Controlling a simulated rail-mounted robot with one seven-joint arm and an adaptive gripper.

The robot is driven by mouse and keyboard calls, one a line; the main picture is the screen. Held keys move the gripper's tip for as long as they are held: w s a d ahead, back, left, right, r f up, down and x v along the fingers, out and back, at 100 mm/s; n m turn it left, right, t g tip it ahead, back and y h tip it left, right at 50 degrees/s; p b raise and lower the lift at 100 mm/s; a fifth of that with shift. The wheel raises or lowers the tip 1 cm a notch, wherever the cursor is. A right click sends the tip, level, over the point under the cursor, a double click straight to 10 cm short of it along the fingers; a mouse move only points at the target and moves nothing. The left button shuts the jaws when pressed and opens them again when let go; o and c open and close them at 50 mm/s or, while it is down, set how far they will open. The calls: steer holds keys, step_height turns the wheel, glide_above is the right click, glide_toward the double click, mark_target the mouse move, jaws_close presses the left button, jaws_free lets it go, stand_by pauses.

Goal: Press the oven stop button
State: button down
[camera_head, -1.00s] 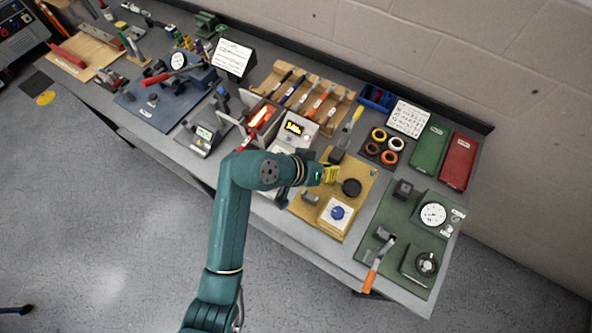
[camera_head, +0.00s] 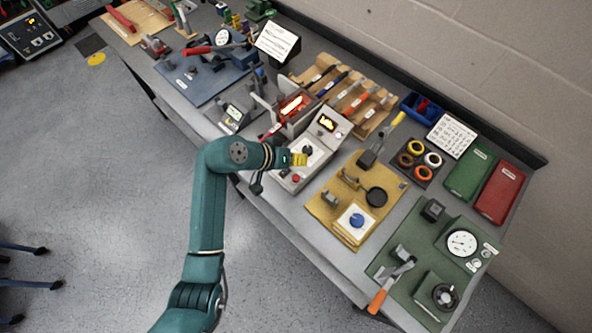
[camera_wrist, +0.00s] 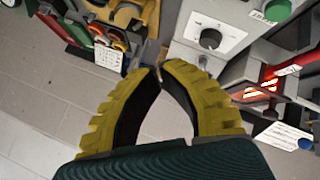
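The oven (camera_head: 291,106) is a grey box with a glowing red-orange opening, and it also shows at the right of the wrist view (camera_wrist: 262,88). In front of its lit display (camera_head: 327,122) is a pale control panel (camera_head: 318,152) with a black knob (camera_wrist: 210,39). A red button (camera_head: 296,178) sits near the panel's front edge; I cannot read its label. A green button (camera_wrist: 277,10) shows at the wrist view's top edge. My gripper (camera_wrist: 157,69) has yellow ridged fingers, tips almost meeting and holding nothing. In the head view, my gripper (camera_head: 301,159) is above the control panel, partly covering it.
To the right are a yellow board (camera_head: 325,209) with a blue knob and black disc, and a green board (camera_head: 398,262) with a gauge and an orange-handled lever. A tool rack (camera_head: 345,95) stands behind. A blue board (camera_head: 199,78) lies to the left.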

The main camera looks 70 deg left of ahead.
mark_target(299, 178)
step_height(299, 178, down, 8)
steer(key=b, duration=0.6)
steer(key=shift+r, duration=0.25)
steer(key=shift+f+b, duration=0.35)
steer(key=shift+f, duration=0.05)
steer(key=shift+f, duration=0.1)
stand_by(0.4)
steer(key=shift+f, duration=0.3)
steer(key=shift+f, duration=0.5)
stand_by(0.7)
steer(key=shift+r+p, duration=0.65)
steer(key=shift+r, duration=0.2)
